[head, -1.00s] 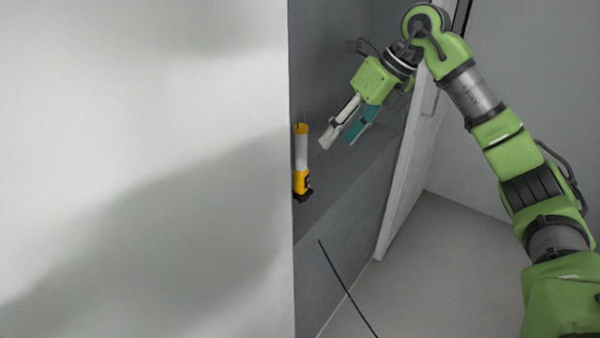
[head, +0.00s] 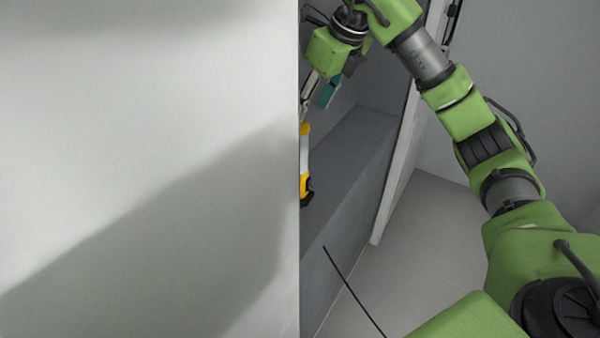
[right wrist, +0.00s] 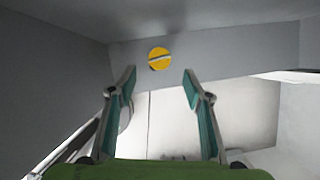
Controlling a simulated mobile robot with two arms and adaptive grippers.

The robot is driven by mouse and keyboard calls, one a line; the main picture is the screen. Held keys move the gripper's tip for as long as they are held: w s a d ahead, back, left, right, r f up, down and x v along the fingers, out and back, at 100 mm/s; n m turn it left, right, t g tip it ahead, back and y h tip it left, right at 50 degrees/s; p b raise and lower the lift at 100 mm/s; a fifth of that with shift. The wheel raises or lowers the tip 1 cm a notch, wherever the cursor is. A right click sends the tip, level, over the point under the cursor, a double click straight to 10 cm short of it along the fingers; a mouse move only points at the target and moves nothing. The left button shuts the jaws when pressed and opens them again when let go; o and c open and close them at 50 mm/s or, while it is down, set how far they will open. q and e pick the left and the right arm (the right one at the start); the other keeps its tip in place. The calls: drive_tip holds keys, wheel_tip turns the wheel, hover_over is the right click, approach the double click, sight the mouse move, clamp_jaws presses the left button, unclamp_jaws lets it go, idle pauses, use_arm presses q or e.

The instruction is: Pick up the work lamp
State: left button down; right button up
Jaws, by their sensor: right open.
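The work lamp (head: 304,165) has a yellow top, a pale body and a yellow and black base. It stands upright on a grey shelf in the head view, its left side hidden by the pale panel edge. In the right wrist view its round yellow top (right wrist: 159,59) shows beyond the fingertips, midway between them. My right gripper (head: 314,108) is open, above the lamp in the head view, with one finger partly behind the panel edge. In the right wrist view the open gripper (right wrist: 158,78) has nothing between its fingers. My left gripper is not in view.
A large pale panel (head: 150,120) fills the left of the head view. The grey shelf (head: 352,150) is bare to the right of the lamp. A white door edge (head: 398,165) stands right of the shelf, with open floor (head: 430,230) beyond.

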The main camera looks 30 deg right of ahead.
sight(303, 126)
drive_tip(key=x, duration=0.3)
drive_tip(key=p+x, duration=0.2)
drive_tip(key=x, duration=0.1)
drive_tip(key=shift+a, duration=0.1)
drive_tip(key=shift+p+x, duration=0.45)
drive_tip(key=shift+x, duration=0.65)
drive_tip(key=shift+f, duration=0.4)
drive_tip(key=shift+w+f, duration=0.1)
drive_tip(key=shift+c, duration=0.4)
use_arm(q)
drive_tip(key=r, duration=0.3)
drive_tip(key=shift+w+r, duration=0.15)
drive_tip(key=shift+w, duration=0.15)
use_arm(e)
clamp_jaws()
